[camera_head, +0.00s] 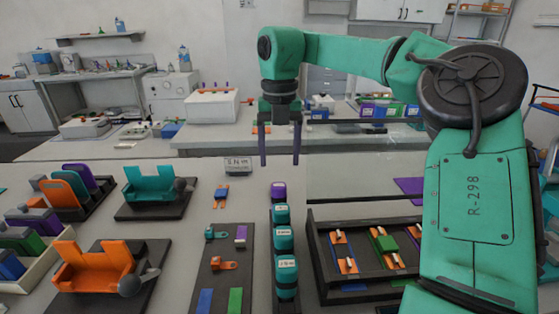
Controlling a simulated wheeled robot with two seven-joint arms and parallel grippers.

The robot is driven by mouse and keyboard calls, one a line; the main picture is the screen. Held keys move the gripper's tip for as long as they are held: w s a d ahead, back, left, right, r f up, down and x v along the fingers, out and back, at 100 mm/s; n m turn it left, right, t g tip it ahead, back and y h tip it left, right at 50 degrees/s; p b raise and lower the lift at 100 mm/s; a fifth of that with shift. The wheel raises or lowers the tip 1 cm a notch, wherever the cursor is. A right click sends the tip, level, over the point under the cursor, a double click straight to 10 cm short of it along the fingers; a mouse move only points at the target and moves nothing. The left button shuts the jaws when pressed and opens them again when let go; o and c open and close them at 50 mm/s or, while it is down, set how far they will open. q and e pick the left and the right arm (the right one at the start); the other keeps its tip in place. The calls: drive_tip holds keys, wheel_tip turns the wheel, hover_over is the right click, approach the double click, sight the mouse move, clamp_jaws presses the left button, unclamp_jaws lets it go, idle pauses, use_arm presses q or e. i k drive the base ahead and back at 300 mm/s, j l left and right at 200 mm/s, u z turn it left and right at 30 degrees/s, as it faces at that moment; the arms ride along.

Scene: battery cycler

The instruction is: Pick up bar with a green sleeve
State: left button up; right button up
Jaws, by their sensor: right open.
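In the head view, a bar with a green sleeve (385,244) appears to lie in the dark compartment tray (315,262) at the lower right, among orange, blue and silver parts. Its ends are too small to make out clearly. My right gripper (280,160) hangs with its two dark purple fingers pointing down, apart and empty. It is in the air above the middle of the bench, left of and beyond the tray. My left gripper is not in view.
A row of teal and purple-topped cylinders (285,265) stands left of the tray. A dark board (219,270) with small parts lies beside it. Orange (95,267) and teal (150,183) fixtures stand left. A small sign (238,165) stands behind. Some bare bench is between them.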

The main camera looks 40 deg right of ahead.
sight(387, 246)
drive_tip(key=k+j, duration=1.6)
drive_tip(key=j, duration=0.2)
